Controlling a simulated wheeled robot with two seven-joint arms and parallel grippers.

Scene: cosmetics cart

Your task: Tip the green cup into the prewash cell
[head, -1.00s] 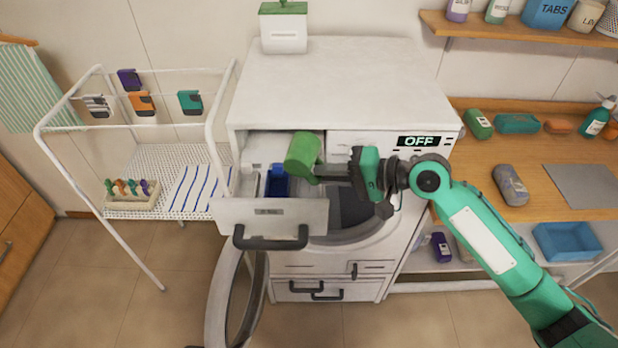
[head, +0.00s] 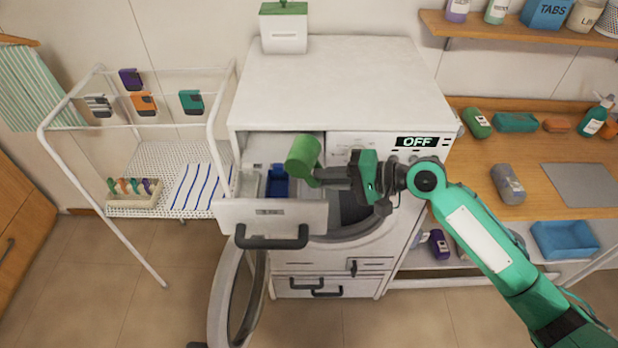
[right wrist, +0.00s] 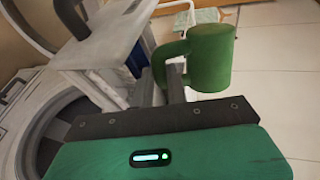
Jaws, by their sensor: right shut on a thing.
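The green cup (head: 303,154) is held by my right gripper (head: 322,174), which is shut on its handle. The cup is tilted and hangs above the right part of the pulled-out detergent drawer (head: 268,214) of the washing machine. In the right wrist view the green cup (right wrist: 210,58) fills the upper middle, its handle between the fingers. A blue compartment (head: 277,183) shows in the drawer, left of and below the cup. Whether anything is in the cup is hidden. Which cell is the prewash cell I cannot tell. My left gripper is not in view.
The washing machine (head: 340,80) reads OFF, and its round door (head: 232,305) hangs open below the drawer. A white drying rack (head: 150,205) stands to the left. A wooden counter (head: 560,165) with bottles and bars is to the right.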

